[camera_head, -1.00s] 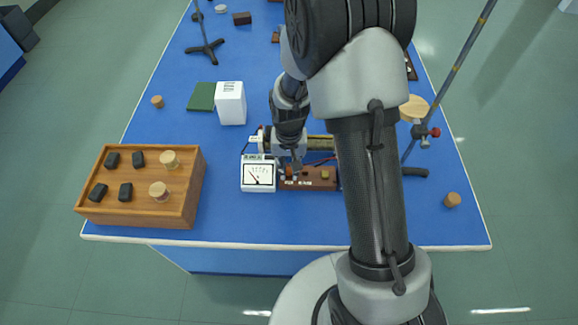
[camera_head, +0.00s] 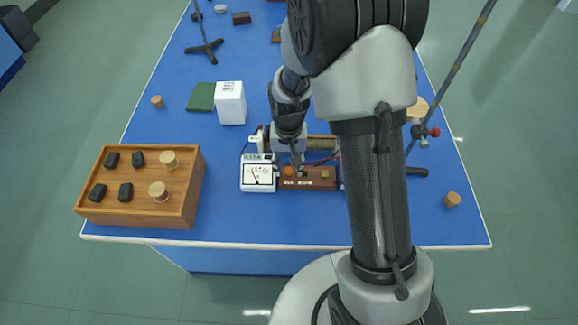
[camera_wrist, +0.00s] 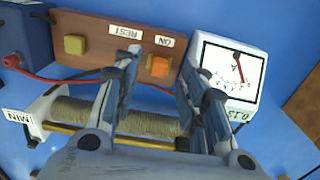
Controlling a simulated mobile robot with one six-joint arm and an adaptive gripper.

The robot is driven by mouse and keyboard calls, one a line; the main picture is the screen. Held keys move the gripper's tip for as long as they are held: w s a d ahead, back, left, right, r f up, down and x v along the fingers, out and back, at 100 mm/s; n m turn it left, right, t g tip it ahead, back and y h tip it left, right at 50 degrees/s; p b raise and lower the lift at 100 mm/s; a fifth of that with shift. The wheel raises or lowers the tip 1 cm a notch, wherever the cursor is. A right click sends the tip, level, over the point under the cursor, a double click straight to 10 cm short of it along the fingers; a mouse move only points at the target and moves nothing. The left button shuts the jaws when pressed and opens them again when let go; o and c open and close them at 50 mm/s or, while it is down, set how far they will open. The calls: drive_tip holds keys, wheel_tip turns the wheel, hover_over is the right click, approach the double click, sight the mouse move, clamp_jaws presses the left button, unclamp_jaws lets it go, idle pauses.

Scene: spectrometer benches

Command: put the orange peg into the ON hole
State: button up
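The orange peg (camera_wrist: 159,67) stands at the ON label on the brown wooden block (camera_wrist: 105,38), apparently seated in the ON hole. In the head view the peg (camera_head: 289,171) shows at the left end of the block (camera_head: 308,184). My gripper (camera_wrist: 160,62) is open, with one finger on either side of the peg and visible gaps between. In the head view my gripper (camera_head: 295,166) is just above and behind the block. The hole under the peg is hidden.
A wire-wound coil (camera_wrist: 115,117) lies behind, with a red cable nearby. A wooden tray (camera_head: 140,213) stands at left.

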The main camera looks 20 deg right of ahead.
wheel_tip(320, 180, up, 10)
idle(0.3)
drive_tip(key=shift+r, duration=0.1)
drive_tip(key=shift+s, duration=0.1)
